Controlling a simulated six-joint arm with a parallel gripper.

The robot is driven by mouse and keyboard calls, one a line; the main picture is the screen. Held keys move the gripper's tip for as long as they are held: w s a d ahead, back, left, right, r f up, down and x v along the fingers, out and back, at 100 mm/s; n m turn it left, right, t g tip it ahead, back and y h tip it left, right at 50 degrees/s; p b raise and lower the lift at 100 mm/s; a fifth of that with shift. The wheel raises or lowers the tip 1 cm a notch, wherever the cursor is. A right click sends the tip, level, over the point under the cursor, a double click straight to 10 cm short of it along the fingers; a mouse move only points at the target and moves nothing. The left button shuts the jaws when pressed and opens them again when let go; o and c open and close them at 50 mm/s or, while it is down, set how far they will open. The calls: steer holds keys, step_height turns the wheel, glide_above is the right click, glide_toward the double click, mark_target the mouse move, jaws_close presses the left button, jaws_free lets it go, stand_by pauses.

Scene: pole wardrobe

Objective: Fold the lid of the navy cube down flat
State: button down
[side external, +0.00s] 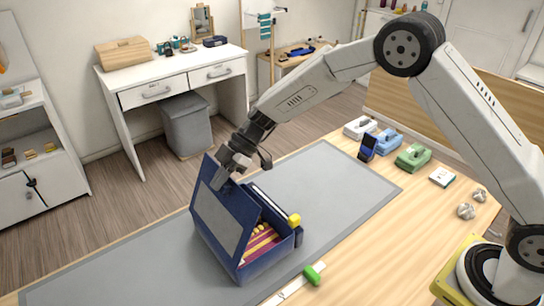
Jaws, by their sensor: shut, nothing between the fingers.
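The navy cube (272,262) is an open box on the grey mat (330,177). Its navy lid (222,217), with a grey panel on its face, stands up steeply along the left side of the box. Yellow and dark red items show inside. My gripper (218,182) is shut and empty at the upper edge of the lid, pointing down and left. Its fingertips overlap the lid's top in this view; I cannot tell whether they touch it.
A dark phone-like stand (368,148), a blue item (388,141) and a green item (413,157) are at the back right. The mat's right part is clear.

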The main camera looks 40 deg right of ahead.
steer(key=d+f+y, duration=0.3)
steer(key=d+f, duration=1)
steer(key=shift+d+f+y, duration=0.15)
steer(key=shift+d+y, duration=0.05)
steer(key=shift+y, duration=0.1)
steer(key=shift+a, duration=0.1)
steer(key=shift+x, duration=0.75)
